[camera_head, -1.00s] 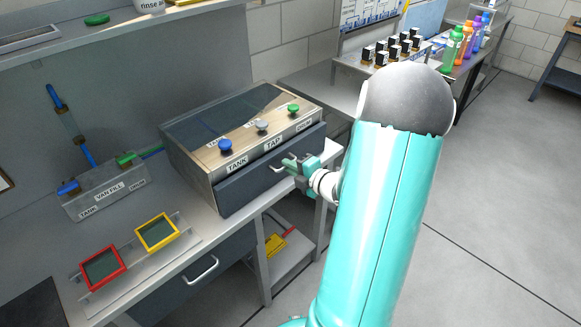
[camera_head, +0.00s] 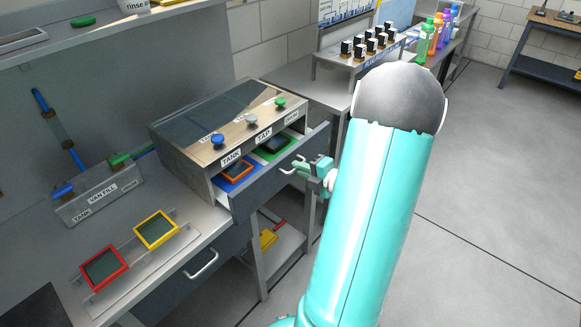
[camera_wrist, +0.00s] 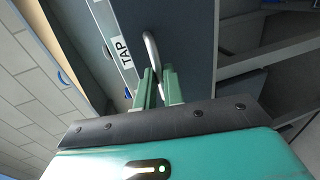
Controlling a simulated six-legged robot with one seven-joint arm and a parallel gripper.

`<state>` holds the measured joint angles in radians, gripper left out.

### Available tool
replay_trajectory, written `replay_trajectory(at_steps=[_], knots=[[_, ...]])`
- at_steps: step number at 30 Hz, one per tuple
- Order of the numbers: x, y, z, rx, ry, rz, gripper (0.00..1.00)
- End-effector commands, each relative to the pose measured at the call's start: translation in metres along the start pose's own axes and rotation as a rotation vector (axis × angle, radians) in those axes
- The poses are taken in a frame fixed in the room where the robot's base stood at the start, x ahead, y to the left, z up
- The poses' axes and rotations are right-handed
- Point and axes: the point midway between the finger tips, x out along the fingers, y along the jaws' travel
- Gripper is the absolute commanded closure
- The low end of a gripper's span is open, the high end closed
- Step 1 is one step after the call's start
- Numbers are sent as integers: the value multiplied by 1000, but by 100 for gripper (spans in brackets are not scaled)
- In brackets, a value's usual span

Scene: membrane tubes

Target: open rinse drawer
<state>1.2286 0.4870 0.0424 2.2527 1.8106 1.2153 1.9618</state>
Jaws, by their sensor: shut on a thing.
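The rinse drawer (camera_head: 268,190) is a dark grey front under the box with blue, grey and green knobs. It is pulled partly out, and its inside shows an orange-framed piece (camera_head: 236,171) on blue at the left and a dark piece (camera_head: 276,146) on green at the right. My gripper (camera_head: 296,170) is at the drawer front, shut on its handle. In the wrist view the bar handle (camera_wrist: 152,52) runs between the green fingers (camera_wrist: 157,88), with the TAP label (camera_wrist: 124,51) beside it. The arm hides the area right of the drawer.
A red frame (camera_head: 104,268) and a yellow frame (camera_head: 156,230) sit on a rack on the bench at left. Another drawer handle (camera_head: 201,265) is below. Bottles (camera_head: 427,38) and dark-topped vials (camera_head: 372,42) stand at the back. The floor at right is clear.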

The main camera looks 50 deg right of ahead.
Motion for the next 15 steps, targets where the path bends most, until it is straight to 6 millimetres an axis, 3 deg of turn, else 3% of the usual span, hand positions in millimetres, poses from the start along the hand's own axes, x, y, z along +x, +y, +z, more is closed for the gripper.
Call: replay_trajectory(at_steps=[8, 15], knots=[[-32, -6, 5, -2, 6, 4, 100], [-86, -18, 6, 0, 5, 3, 100]])
